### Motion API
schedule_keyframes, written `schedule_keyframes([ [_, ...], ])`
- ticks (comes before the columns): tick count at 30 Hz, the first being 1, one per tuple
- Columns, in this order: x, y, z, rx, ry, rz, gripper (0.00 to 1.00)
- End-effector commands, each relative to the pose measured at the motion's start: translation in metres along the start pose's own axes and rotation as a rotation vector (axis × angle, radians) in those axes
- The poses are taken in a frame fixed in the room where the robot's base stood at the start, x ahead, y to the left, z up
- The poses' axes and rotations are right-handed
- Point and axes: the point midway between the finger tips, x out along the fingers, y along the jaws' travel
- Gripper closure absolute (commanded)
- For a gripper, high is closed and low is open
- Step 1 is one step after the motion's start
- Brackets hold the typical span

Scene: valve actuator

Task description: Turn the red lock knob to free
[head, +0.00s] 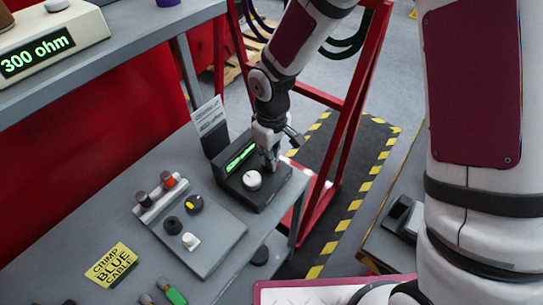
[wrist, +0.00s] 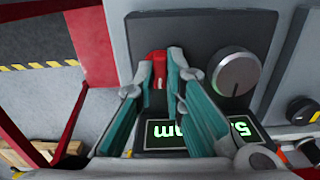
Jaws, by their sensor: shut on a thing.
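The red lock knob (wrist: 157,58) is in the upper middle of the wrist view, on the face of a dark box (wrist: 200,35). My gripper (wrist: 160,72) is shut on it, with a fingertip on each side. Part of the knob is hidden between the fingers. In the head view my gripper (head: 271,163) reaches down onto the same dark box (head: 265,198), at its right side. The red knob cannot be made out there.
A round pale dial (wrist: 236,72) sits close beside my fingers; it also shows in the head view (head: 252,180). A green display (wrist: 165,130) is partly covered by my fingers. A grey plate with knobs (head: 210,250), a yellow sign (head: 111,264) and a red frame (head: 340,130) are nearby.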

Motion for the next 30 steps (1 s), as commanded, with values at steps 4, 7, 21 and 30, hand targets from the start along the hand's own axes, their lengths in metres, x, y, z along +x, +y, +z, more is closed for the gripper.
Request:
schedule_keyframes([
  [4, -0.0006, 0.0007, -0.0010, -0.044, 0.003, 0.002, 1.00],
  [7, -0.0007, 0.0007, -0.0010, -0.061, 0.003, 0.002, 1.00],
  [21, -0.0008, 0.0007, -0.0011, -0.073, 0.003, 0.002, 1.00],
  [30, -0.0004, 0.0003, -0.0005, -0.071, 0.001, 0.001, 0.69],
])
